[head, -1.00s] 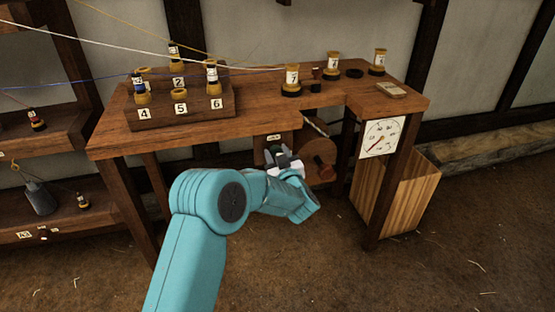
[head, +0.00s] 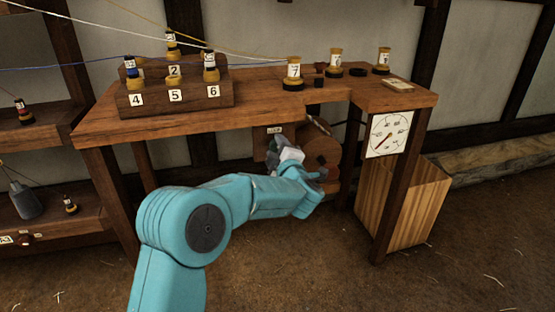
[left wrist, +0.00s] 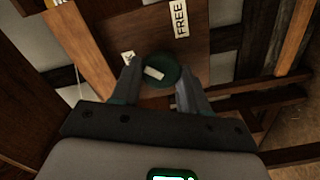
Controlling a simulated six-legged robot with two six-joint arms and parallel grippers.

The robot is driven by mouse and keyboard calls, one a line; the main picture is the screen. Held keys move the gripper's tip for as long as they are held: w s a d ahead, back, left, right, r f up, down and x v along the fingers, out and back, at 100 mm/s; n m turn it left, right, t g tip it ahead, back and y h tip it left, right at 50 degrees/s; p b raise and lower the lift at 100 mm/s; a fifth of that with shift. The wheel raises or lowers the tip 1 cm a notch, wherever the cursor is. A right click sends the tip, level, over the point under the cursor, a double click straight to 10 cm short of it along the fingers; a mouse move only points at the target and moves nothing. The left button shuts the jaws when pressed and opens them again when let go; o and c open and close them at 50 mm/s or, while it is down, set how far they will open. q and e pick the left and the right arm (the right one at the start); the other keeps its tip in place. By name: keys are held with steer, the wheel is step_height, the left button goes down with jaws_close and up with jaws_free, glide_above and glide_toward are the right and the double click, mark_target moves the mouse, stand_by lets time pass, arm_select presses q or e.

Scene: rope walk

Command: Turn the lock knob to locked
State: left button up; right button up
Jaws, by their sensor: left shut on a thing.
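The lock knob (left wrist: 163,72) is a round dark green knob with a pale bar across it, set on a brown wooden panel. In the left wrist view it sits between the two fingers of my left gripper (left wrist: 160,82), which is shut on it. The pale bar lies aslant. A white label reading FREE (left wrist: 181,19) is above and right of the knob. Another small white label (left wrist: 128,58) is at the left, partly behind a finger and unreadable. In the head view my left gripper (head: 287,157) is under the bench and hides the knob.
The wooden bench (head: 250,117) overhangs the gripper. A wooden drum (head: 322,153) is close on the right. A dial (head: 389,134) hangs by the right leg, above a slatted bin (head: 403,205). Spools stand on the bench, with taut cords on the left.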

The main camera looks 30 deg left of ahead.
arm_select(q)
steer(key=n+b, duration=0.1)
steer(key=n, duration=0.1)
steer(key=n+b, duration=0.1)
steer(key=b, duration=0.1)
steer(key=n+b, duration=0.2)
steer(key=shift+f+n, duration=0.3)
steer(key=shift+f, duration=0.05)
steer(key=shift+n+b, duration=0.55)
steer(key=shift+n, duration=0.35)
steer(key=shift+r+n, duration=0.1)
steer(key=shift+n, duration=0.5)
arm_select(e)
steer(key=w+d+f+t, duration=0.1)
steer(key=w+f+t, duration=0.1)
steer(key=w+f, duration=0.2)
step_height(320, 180, down, 3)
steer(key=shift+w+f, duration=0.1)
steer(key=shift+w, duration=0.3)
arm_select(q)
steer(key=shift+n, duration=0.3)
arm_select(e)
steer(key=shift+w, duration=0.1)
arm_select(q)
steer(key=o, duration=1)
steer(key=shift+r, duration=0.1)
